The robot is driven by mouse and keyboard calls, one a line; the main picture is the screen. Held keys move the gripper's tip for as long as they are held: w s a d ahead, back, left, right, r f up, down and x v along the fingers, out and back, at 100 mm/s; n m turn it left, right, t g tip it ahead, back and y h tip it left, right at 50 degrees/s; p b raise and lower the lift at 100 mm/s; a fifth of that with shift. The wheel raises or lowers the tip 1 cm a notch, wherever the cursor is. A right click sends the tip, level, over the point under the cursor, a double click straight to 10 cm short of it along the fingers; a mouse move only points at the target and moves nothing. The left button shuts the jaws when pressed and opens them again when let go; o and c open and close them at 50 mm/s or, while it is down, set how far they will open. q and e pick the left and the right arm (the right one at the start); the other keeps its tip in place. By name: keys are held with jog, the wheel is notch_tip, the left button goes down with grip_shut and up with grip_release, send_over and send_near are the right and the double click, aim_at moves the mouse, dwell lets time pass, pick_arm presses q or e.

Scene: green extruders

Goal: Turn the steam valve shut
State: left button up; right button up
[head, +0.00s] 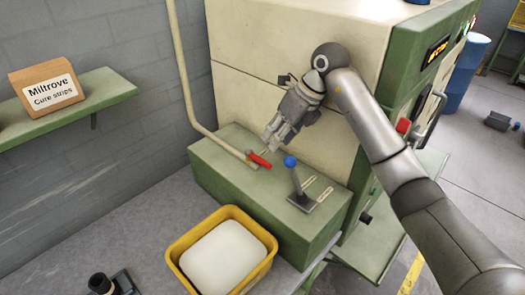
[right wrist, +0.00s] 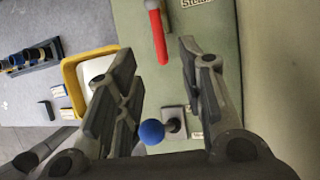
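The steam valve's red handle (head: 260,160) sits at the end of the cream pipe, on top of the green box (head: 230,190). It points toward the lower right in the head view. In the right wrist view the red handle (right wrist: 158,35) shows at the top, beside a partly cut-off label. My right gripper (head: 273,143) is above and just behind the handle. Its fingers (right wrist: 158,60) are spread, with the handle's end appearing between them; I see no grip on it, and contact cannot be told. My left gripper is not in view.
A lever with a blue knob (head: 290,162) stands on the same box, close to the red handle; the blue knob (right wrist: 152,131) also shows between the finger bases. A yellow bin (head: 178,247) with white contents stands in front. A carton (head: 47,86) sits on the green shelf.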

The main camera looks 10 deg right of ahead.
aim_at(262, 160)
jog(key=p+x, duration=0.2)
jog(key=x, duration=0.6)
jog(key=shift+a+p, duration=0.2)
jog(key=shift+p, duration=0.1)
jog(key=shift+f, duration=0.3)
grip_shut()
